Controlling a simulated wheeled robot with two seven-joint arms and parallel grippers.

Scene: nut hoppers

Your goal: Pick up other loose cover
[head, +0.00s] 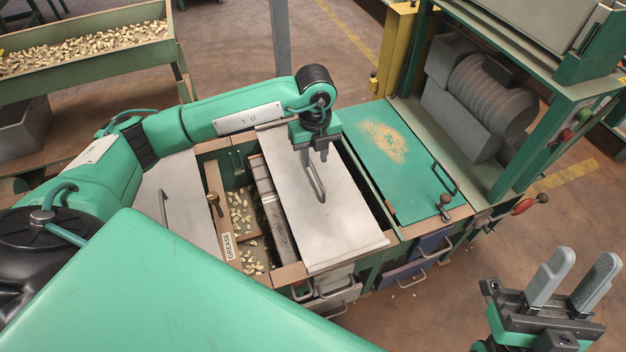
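A grey metal cover (335,222) with a bar handle (316,180) lies over the middle of the hopper bench, with a dark gap along its right edge. My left gripper (314,158) points down at the far end of this handle; whether its fingers are closed on the handle is not clear. A second grey cover (182,205) with a handle lies further left, partly hidden by my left arm. My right gripper (571,283) is at the lower right, its two grey fingers apart and empty, away from both covers.
Between the covers is an open compartment with nuts (241,212), a grey bar and a GREASE label (228,246). A green panel (392,165) with crumbs lies to the right, beside a machine (490,95). A nut trough (85,50) stands at back left. Drawers (415,265) are in front.

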